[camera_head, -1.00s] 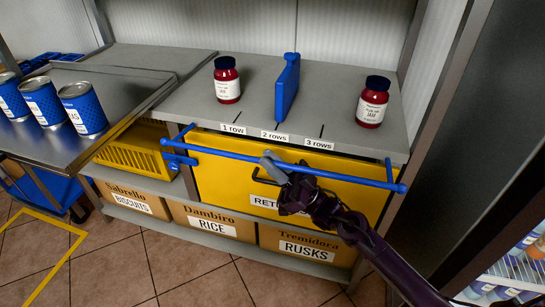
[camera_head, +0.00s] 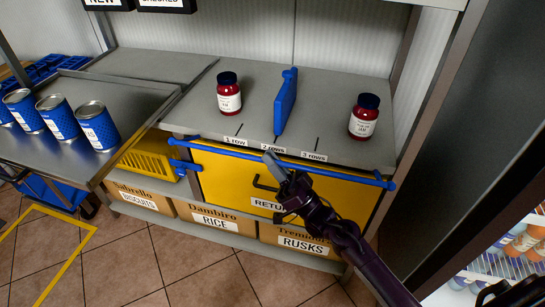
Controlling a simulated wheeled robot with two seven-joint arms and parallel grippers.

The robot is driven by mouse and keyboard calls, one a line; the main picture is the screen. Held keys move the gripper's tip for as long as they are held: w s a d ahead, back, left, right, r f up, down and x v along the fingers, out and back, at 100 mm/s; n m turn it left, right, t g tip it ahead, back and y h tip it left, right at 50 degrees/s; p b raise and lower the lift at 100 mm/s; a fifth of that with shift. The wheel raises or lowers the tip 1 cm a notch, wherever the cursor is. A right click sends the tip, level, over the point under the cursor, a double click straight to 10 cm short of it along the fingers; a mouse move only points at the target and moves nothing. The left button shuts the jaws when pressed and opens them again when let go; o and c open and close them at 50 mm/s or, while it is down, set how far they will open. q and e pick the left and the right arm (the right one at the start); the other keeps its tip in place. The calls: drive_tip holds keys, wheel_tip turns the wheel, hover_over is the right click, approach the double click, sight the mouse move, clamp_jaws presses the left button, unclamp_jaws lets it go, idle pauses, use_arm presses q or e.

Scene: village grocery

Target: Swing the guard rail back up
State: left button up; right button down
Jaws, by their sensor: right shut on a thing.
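The blue guard rail (camera_head: 225,152) runs across the front of the grey shelf, close to the shelf's front edge and just below the row labels. It spans from a blue bracket at the left to a blue end piece at the right. My right gripper (camera_head: 273,160) is shut on the rail near its middle, and the gripper hides that part of the rail.
Two red jars (camera_head: 229,98) (camera_head: 363,120) and a blue divider (camera_head: 286,100) stand on the shelf (camera_head: 190,108). Below are a yellow panel (camera_head: 228,179), a yellow crate (camera_head: 146,158) and boxes (camera_head: 214,219). Blue cans (camera_head: 98,128) stand at left.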

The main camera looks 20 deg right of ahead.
use_arm(q)
drive_tip(key=s+a+f+p, duration=0.15)
drive_tip(key=s+p, duration=0.45)
drive_tip(key=s, duration=0.6)
wheel_tip(320, 180, up, 16)
drive_tip(key=p, duration=1.5)
drive_tip(key=shift+s+a+f+g, duration=0.2)
drive_tip(key=shift+s+a+g, duration=0.15)
drive_tip(key=shift+a+g, duration=0.1)
use_arm(e)
drive_tip(key=shift+w+d+r+m+g+h, duration=0.3)
drive_tip(key=shift+w+d+r+m+h, duration=0.75)
drive_tip(key=shift+m+h, duration=1.35)
drive_tip(key=shift+w+d+r+m+g+h, duration=0.3)
drive_tip(key=shift+w+d+r+m+h, duration=0.35)
drive_tip(key=shift+w+m+h, duration=1.65)
drive_tip(key=shift+w+d+r+m+g+h, duration=0.3)
drive_tip(key=shift+d+r+m+h, duration=0.75)
drive_tip(key=shift+m, duration=2.45)
drive_tip(key=shift+a+f+h, duration=0.2)
drive_tip(key=shift+a+h, duration=0.05)
drive_tip(key=shift+a, duration=0.05)
drive_tip(key=c, duration=1.5)
unclamp_jaws()
drive_tip(key=shift+o, duration=0.2)
